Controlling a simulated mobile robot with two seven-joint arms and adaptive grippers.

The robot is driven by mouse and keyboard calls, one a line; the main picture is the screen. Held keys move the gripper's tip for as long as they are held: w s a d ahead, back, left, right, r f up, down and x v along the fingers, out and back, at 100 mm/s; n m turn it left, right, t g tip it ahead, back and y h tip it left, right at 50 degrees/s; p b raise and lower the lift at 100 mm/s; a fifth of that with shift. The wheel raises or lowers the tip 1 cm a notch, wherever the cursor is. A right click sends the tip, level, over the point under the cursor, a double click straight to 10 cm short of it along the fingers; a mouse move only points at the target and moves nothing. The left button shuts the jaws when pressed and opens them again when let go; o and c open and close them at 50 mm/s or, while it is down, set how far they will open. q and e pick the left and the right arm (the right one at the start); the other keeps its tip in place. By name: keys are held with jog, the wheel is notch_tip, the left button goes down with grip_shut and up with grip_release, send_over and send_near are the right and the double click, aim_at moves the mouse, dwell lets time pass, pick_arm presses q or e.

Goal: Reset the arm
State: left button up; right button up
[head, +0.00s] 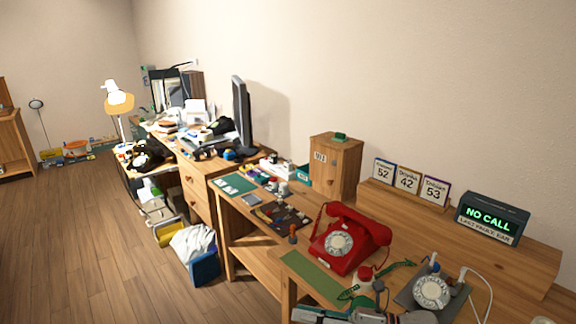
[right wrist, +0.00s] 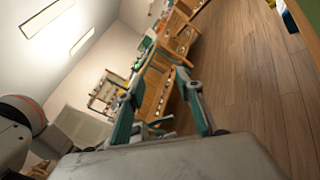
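My right gripper (head: 345,316) shows only in part at the bottom edge of the head view, in front of the desk with the phones. In the right wrist view its two teal and grey fingers (right wrist: 166,65) stand apart with nothing between them, and floor and furniture show beyond. My left gripper is in neither view. A red dial phone (head: 346,240) stands on the desk with its handset on top. A grey dial phone unit with a white dial (head: 432,291) lies to its right, near the bottom edge.
A wooden desk (head: 268,268) runs along the wall. A display reading NO CALL (head: 490,219), several number cards (head: 407,181) and a small wooden cabinet (head: 335,167) stand at its back. A white bag (head: 194,244) and blue bin (head: 205,268) are on the floor. Open floor (head: 90,250) lies left.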

jog(key=s+d+f+n+t+h, duration=0.3)
jog(key=s+d+f+n+h, duration=0.4)
jog(key=n, duration=1)
jog(key=s+d+f+n+t+h, duration=0.3)
jog(key=s+d+f+n+h, duration=0.4)
jog(key=s+f+n, duration=0.3)
notch_tip(320, 180, down, 4)
jog(key=d+n, duration=0.1)
jog(key=n, duration=0.5)
jog(key=shift+s+d+r+n, duration=0.2)
jog(key=shift+s+d+n, duration=0.15)
jog(key=shift+d+n, duration=0.05)
